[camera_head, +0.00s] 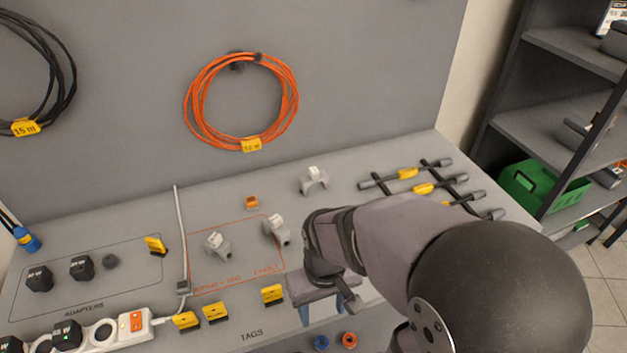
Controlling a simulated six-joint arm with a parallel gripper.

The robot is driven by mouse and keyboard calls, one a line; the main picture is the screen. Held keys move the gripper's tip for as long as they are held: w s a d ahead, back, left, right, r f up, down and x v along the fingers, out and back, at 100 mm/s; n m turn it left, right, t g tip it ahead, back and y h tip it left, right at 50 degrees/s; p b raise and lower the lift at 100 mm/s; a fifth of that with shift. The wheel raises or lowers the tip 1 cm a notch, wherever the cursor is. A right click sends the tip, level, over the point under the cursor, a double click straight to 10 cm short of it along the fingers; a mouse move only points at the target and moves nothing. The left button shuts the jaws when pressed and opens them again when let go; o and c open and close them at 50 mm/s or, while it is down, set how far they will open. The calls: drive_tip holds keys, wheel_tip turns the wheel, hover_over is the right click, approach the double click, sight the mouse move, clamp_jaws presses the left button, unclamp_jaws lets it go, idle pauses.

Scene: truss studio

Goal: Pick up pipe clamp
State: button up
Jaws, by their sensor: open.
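Three small grey clamp-like pieces with white labels are on the grey workbench (120,225); I cannot tell which is the pipe clamp. One (314,181) stands like an arch near the back, outside the orange outline. Two others, one on the left (217,246) and one on the right (278,231), lie within or at the edge of the orange-outlined area. My gripper (321,313) is open over the front of the bench, fingers down, nearer the camera than all three. Nothing shows between its fingers. My arm hides the bench to its right.
Yellow tags (272,294) lie along the front. A power strip (105,337) and black adapters (81,267) are at left. Dark rods with yellow labels (407,173) lie at right. An orange cable coil (243,100) hangs on the back panel. Bare bench surrounds the arch-shaped piece.

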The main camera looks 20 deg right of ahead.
sight(315, 177)
drive_tip(key=w+r+n+t, duration=0.1)
drive_tip(key=w+n+t, duration=0.2)
drive_tip(key=w, duration=0.6)
drive_tip(key=w+a+r+n+t+b, duration=0.1)
drive_tip(key=w+n+t, duration=0.2)
drive_tip(key=w, duration=0.7)
drive_tip(key=w+r+n+t, duration=0.2)
drive_tip(key=w+n, duration=0.3)
drive_tip(key=w, duration=0.4)
drive_tip(key=shift+w+a+r+t, duration=0.15)
drive_tip(key=shift+a+t, duration=0.25)
drive_tip(key=shift+t, duration=0.4)
drive_tip(key=w+d+n+t+h+b, duration=0.25)
drive_tip(key=d+t+b, duration=0.2)
drive_tip(key=d, duration=0.25)
drive_tip(key=w+d+n+t+h+b, duration=0.1)
drive_tip(key=w+d+n+t+b, duration=0.1)
drive_tip(key=w+d+t+b, duration=0.4)
drive_tip(key=f, duration=0.2)
drive_tip(key=s+d+f+g+p, duration=0.1)
drive_tip(key=f, duration=0.1)
drive_tip(key=s+f+g, duration=0.1)
drive_tip(key=f, duration=0.2)
drive_tip(key=shift+d+f+g+p, duration=0.1)
drive_tip(key=shift+d+g+p, duration=0.05)
drive_tip(key=shift+g+p, duration=0.15)
drive_tip(key=shift+w+d+f, duration=0.1)
drive_tip(key=shift+w+d, duration=0.05)
drive_tip(key=shift+w, duration=0.6)
